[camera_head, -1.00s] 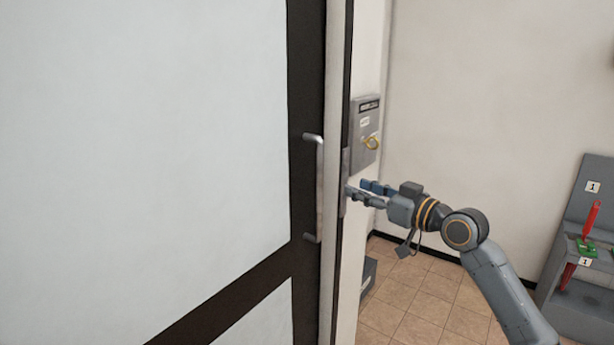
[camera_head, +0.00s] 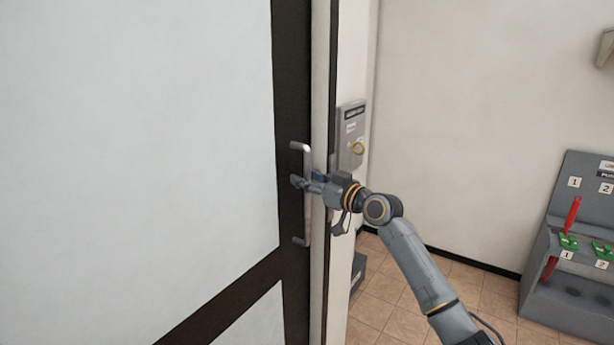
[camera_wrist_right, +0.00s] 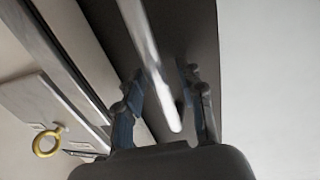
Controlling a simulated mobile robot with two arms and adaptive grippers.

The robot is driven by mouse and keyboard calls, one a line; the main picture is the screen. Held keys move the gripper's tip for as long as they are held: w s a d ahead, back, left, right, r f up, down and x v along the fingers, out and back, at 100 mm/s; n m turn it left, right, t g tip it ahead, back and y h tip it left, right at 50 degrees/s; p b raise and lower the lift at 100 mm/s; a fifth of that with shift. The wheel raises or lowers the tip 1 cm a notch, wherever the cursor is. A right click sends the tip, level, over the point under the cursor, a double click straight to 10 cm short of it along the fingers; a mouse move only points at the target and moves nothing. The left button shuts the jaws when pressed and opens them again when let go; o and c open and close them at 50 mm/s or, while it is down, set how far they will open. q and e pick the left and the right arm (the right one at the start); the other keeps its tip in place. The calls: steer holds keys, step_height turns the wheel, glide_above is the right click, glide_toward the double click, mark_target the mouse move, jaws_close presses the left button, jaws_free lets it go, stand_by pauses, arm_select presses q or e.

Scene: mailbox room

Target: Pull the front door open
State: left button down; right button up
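The front door (camera_head: 290,80) has a dark frame and a large pale panel and fills the left of the head view. Its vertical metal handle (camera_head: 307,222) is near the door's right edge. My right gripper (camera_head: 301,180) is at the handle's upper half. In the right wrist view the handle (camera_wrist_right: 140,35) runs between the two fingers of my right gripper (camera_wrist_right: 160,95). The fingers stand apart on either side of the bar, with gaps visible. The door looks closed against its frame. My left gripper is in neither view.
A grey wall box (camera_head: 351,135) with a yellow ring (camera_head: 357,148) is just right of the door frame. A grey rack (camera_head: 570,240) with red-handled tools stands at the far right. A dark box (camera_head: 357,272) is low by the wall. Tiled floor (camera_head: 440,290) lies between.

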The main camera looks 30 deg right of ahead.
steer(key=shift+w, duration=0.1)
jaws_close()
steer(key=shift+a, duration=0.15)
